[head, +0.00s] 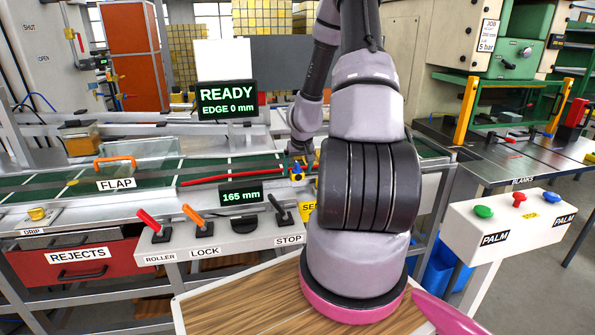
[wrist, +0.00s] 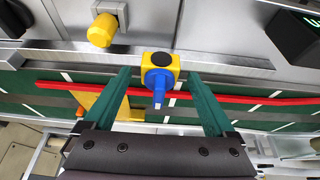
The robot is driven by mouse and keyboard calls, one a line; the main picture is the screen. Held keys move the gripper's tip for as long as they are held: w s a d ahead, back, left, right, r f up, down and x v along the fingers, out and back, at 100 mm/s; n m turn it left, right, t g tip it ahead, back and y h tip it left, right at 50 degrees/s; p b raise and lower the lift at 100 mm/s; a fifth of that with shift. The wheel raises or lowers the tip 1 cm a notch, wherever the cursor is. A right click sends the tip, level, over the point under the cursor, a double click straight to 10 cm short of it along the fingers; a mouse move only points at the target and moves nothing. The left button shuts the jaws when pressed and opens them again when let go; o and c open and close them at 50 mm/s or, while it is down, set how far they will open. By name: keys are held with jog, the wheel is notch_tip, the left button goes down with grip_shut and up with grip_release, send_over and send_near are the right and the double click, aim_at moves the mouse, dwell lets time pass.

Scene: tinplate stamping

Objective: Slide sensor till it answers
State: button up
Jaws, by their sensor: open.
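The sensor (head: 298,170) is a small yellow block with a blue nose, at the conveyor's near edge, partly hidden by my arm in the head view. In the wrist view the yellow-and-blue sensor (wrist: 160,63) sits at the metal rail (wrist: 225,66), its nose pointing over the green belt. My gripper (wrist: 159,76) is open, its two teal fingers on either side of the blue nose with visible gaps. My gripper (head: 301,160) is small in the head view. The upper screen (head: 227,100) reads READY, EDGE 0 mm. The lower display (head: 241,196) reads 165 mm.
A red strip (head: 230,177) runs along the green belt (head: 140,196). A yellow knob (wrist: 102,30) stands left of the sensor in the wrist view. Levers marked ROLLER (head: 153,226), LOCK (head: 197,220) and STOP (head: 282,212) line the front panel. A button box (head: 513,222) stands right.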

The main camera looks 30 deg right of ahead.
jog(key=shift+w+f, duration=0.15)
jog(key=shift+f, duration=0.2)
grip_shut()
jog(key=shift+s+d, duration=0.3)
jog(key=shift+d, duration=0.7)
jog(key=shift+s+d, duration=0.25)
jog(key=shift+d, duration=0.75)
grip_release()
